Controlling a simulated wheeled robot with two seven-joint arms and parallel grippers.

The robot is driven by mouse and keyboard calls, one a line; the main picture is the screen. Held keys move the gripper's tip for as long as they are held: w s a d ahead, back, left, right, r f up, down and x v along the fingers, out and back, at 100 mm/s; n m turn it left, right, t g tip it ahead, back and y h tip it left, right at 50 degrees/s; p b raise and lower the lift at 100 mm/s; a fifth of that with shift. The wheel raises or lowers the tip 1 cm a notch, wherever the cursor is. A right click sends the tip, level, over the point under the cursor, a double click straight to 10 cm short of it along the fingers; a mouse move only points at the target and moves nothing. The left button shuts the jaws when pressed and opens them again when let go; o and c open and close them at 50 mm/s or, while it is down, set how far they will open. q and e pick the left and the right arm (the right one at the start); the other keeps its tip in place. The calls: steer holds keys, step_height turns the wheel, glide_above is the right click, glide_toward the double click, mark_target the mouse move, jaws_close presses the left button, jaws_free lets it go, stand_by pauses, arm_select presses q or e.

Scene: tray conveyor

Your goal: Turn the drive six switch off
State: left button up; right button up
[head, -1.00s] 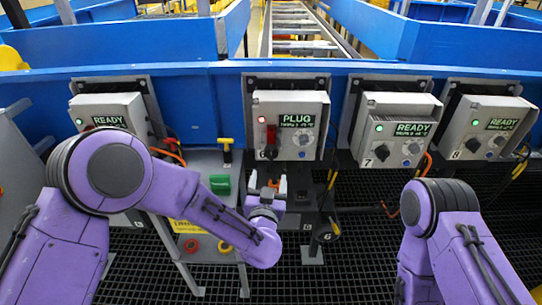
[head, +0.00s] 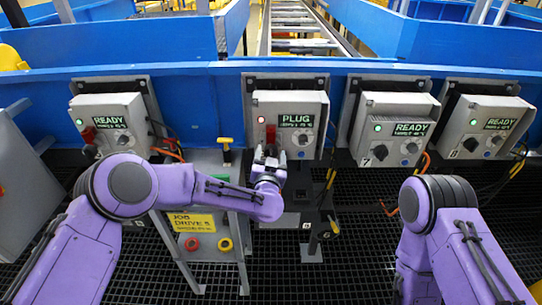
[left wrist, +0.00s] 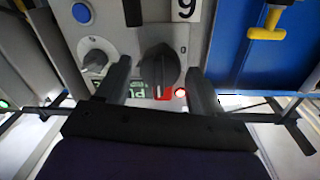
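The knob's ridge runs up and down in that picture. My left gripper (head: 266,154) is just below the switch in the head view. In the left wrist view its open fingers (left wrist: 161,78) stand either side of the knob, with gaps. My right gripper is out of view.
A grey dial (head: 303,138) sits right of the switch. Similar boxes marked 7 (head: 395,105) and 8 (head: 488,112) stand to the right, and another box (head: 108,107) to the left. A yellow T-handle (head: 225,142) is close on the left. Cables hang between the boxes.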

arm_select(q)
steer(key=c, duration=0.8)
steer(key=n+b, duration=0.2)
steer(key=n, duration=0.2)
steer(key=shift+f+b, duration=0.15)
steer(key=shift+b, duration=0.15)
steer(key=n+b, duration=0.3)
steer(key=n, duration=0.2)
steer(key=shift+a+f+n+t, duration=0.1)
steer(key=shift+n+t, duration=0.2)
steer(key=n+b, duration=0.3)
steer(key=n, duration=0.2)
steer(key=shift+f+n+y, duration=0.1)
steer(key=shift+n+y, duration=0.2)
steer(key=shift+y, duration=0.1)
steer(key=shift+n+b, duration=0.95)
steer(key=shift+n, duration=0.75)
steer(key=o, duration=1.1)
steer(key=shift+c, duration=0.2)
